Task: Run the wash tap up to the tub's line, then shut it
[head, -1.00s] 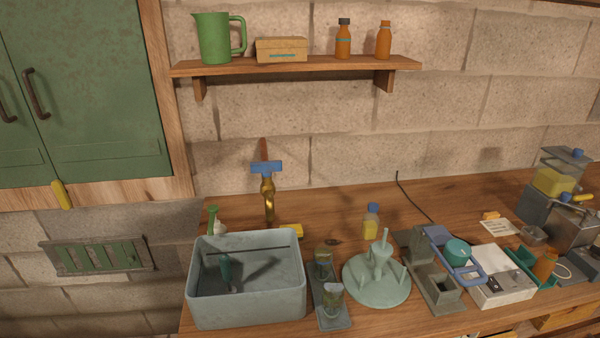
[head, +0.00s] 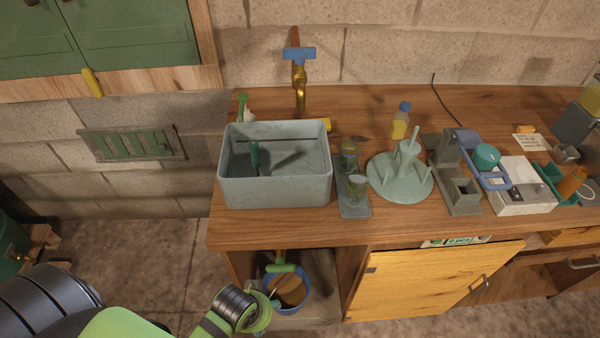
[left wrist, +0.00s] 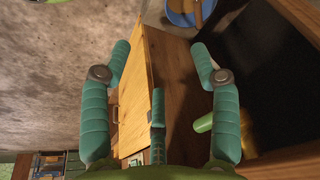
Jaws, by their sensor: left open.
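The wash tap (head: 299,75) is brass with a blue crosswise handle (head: 299,54), on the wall behind the tub. No water stream shows at its spout. The grey tub (head: 275,193) stands on the counter below and in front of the tap. A dark line (head: 290,140) runs along its inner far wall. No water surface can be made out inside. My left gripper's teal fingers (left wrist: 159,58) are spread and empty in the left wrist view, near the open cupboard below the counter. In the head view its fingers cannot be made out clearly. My right gripper is not in view.
A yellow cupboard door (head: 430,285) hangs open under the counter. A blue bucket (head: 305,300) with brown contents stands inside. A green drying stand (head: 400,180) and a tray with jars (head: 354,208) are right of the tub. A teal upright piece (head: 254,155) is in the tub.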

